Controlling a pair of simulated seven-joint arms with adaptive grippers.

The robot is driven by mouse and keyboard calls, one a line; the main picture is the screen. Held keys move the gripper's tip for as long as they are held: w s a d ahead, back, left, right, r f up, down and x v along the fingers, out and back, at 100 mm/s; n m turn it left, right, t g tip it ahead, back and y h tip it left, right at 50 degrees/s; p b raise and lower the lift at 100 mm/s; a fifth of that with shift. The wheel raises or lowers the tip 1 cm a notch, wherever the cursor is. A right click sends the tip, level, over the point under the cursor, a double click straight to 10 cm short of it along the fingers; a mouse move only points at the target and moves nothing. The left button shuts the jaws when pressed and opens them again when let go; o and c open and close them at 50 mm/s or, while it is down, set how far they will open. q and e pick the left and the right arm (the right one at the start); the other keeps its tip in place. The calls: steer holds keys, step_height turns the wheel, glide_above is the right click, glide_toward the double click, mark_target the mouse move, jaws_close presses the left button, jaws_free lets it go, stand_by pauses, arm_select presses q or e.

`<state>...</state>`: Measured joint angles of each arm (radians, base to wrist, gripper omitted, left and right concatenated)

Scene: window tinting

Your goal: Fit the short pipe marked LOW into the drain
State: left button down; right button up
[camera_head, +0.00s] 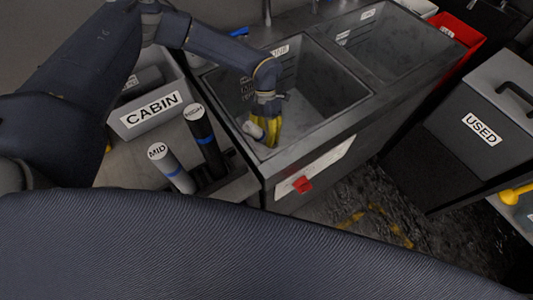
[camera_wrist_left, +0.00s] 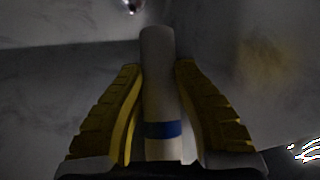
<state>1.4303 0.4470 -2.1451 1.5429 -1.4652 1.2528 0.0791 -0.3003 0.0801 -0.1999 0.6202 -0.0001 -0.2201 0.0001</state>
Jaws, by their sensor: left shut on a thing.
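My left gripper (camera_head: 270,132) is down inside the left sink basin (camera_head: 315,85), with its yellow fingers near the basin floor. It is shut on a short whitish pipe with a blue band (camera_wrist_left: 160,90), which runs lengthwise between the fingers in the left wrist view. In the head view a pale end of the pipe (camera_head: 253,129) shows beside the fingers. Its label is not visible. The drain cannot be made out. My right gripper is out of view.
A grey bin marked CABIN (camera_head: 145,117) stands left of the pipes. The basin walls surround my left gripper. A second basin (camera_head: 385,45) lies to the right, with a red bin (camera_head: 458,35) beyond it. A dark box marked USED (camera_head: 480,130) stands at right.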

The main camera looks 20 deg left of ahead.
arm_select(q)
steer(key=shift+f, duration=5.6)
steer(key=shift+f, duration=0.1)
steer(key=c, duration=1.1)
jaws_free()
steer(key=shift+o, duration=0.2)
